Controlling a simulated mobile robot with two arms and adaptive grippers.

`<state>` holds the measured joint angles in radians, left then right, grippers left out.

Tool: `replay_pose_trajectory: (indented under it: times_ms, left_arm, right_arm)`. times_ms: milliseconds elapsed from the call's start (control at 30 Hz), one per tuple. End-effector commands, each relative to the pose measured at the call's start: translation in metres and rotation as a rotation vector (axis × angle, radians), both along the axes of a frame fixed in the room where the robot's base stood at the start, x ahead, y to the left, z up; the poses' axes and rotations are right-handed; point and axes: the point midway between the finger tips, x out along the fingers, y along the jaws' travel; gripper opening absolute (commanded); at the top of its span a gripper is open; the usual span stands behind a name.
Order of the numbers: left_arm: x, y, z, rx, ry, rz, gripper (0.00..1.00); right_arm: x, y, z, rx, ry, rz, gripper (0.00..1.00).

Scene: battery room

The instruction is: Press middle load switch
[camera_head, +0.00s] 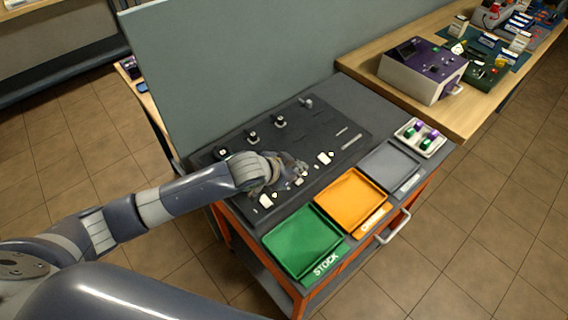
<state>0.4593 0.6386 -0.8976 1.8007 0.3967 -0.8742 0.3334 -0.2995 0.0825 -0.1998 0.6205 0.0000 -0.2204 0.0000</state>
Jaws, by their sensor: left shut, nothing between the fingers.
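The dark panel (344,118) lies on the workbench and carries a row of white load switches. The near-left switch (266,201) and the right switch (325,158) show clearly. The middle switch (298,181) is partly hidden by my left gripper (297,171). That gripper reaches in from the left, shut and empty, with its fingertips low over the middle switch. I cannot tell whether they touch it. My right gripper is not in view.
Several small knobs (252,137) stand along the panel's back. Green (304,272), orange (350,228) and grey (390,187) trays line the front edge. A white tray (434,150) holds green and purple cells. A purple-topped box (423,70) stands on the wooden table behind.

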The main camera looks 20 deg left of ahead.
Motion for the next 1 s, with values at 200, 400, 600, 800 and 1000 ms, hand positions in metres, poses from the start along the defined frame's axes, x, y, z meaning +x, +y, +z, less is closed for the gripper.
replay_pose_trajectory:
  times_ms: [200,400,600,800,1000]
  left_arm:
    - [-0.001,0.006,0.025,0.000,0.000,0.001,0.00]
    - [-0.023,0.016,0.048,0.000,-0.001,-0.001,0.00]
    - [-0.043,0.026,0.070,-0.001,-0.001,0.000,0.00]
    - [-0.056,0.033,0.086,-0.001,0.000,0.001,0.00]
    - [-0.060,0.034,0.091,-0.001,0.000,0.001,0.00]
  right_arm:
    - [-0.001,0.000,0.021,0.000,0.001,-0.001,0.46]
    - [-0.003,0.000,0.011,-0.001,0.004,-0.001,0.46]
    - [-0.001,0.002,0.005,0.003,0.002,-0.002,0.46]
    - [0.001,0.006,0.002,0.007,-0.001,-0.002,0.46]
    - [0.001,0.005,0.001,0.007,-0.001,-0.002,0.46]
